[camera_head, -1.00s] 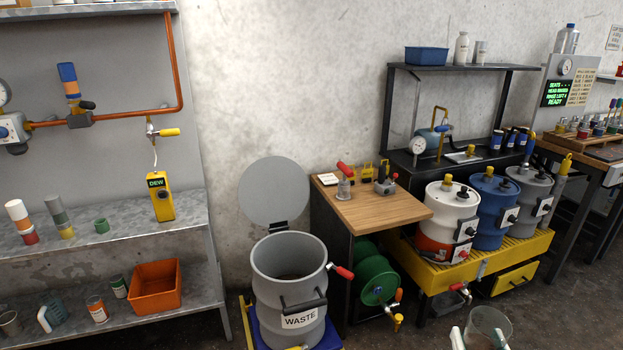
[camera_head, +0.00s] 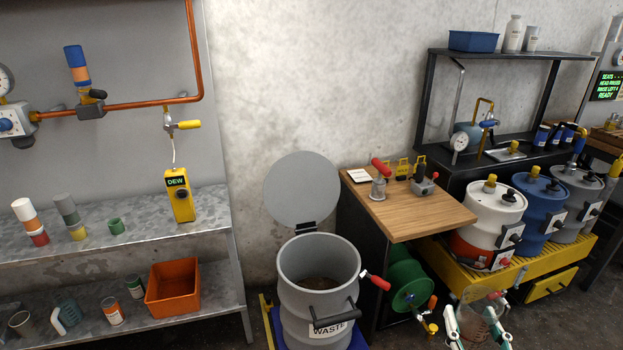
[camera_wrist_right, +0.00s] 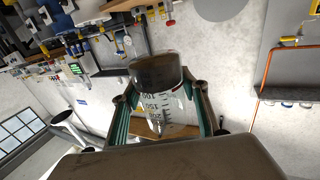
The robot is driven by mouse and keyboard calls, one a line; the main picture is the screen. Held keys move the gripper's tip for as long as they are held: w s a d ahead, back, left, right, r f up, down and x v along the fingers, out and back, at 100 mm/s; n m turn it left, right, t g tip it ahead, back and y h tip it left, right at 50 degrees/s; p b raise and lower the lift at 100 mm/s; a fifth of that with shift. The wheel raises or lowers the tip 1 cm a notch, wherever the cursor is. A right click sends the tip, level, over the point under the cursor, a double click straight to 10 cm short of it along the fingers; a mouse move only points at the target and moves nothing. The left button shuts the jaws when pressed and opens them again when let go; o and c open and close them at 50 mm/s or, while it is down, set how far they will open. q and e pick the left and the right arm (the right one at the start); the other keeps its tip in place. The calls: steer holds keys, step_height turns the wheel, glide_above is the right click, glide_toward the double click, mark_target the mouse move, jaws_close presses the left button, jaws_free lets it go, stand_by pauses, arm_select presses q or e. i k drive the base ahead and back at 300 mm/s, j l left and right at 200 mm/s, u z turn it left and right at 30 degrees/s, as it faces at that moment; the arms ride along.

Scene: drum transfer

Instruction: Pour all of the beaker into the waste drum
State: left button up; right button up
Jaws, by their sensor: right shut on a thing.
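In the right wrist view the beaker (camera_wrist_right: 158,105) sits between my fingers, with graduation marks and dark brown contents at the picture's upper end. My left gripper is not in view.
A wooden-topped bench (camera_head: 410,208) stands right of the drum, with a green reel (camera_head: 403,280) below it. A metal shelf (camera_head: 215,210) stands left. Several drums sit on a yellow pallet (camera_head: 455,262).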

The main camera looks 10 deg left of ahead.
mark_target(318, 288)
steer(key=i+j, duration=0.95)
